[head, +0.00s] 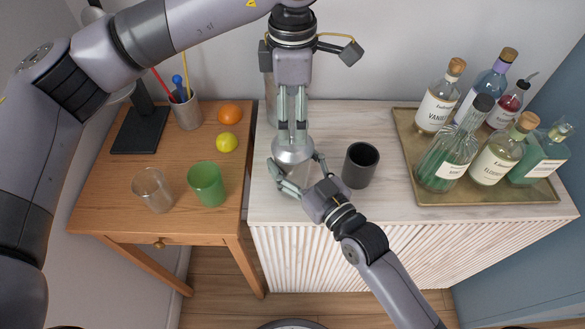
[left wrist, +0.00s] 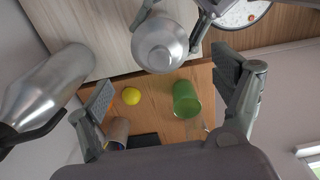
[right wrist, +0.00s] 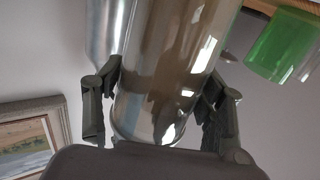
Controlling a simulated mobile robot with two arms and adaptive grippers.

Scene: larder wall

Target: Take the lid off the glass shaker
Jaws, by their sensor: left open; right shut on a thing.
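The glass shaker (right wrist: 165,75) stands upright on the pale cabinet top, seen close in the right wrist view. Its silver domed lid (head: 293,151) sits on top and also shows in the left wrist view (left wrist: 160,45). My right gripper (head: 301,176) is shut around the shaker's glass body from the front right, below the lid. My left gripper (head: 292,134) points down from above, its fingers open just over the lid. In the left wrist view its fingers are spread well apart, with nothing between them held. The shaker's glass is mostly hidden in the head view.
A metal shaker (left wrist: 48,88) stands close behind, partly hidden by my left gripper. A dark cup (head: 360,166) is to the right, then a tray (head: 480,194) of bottles. The wooden table (head: 165,222) at left holds a green glass (head: 207,184), clear glass (head: 153,190) and fruit.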

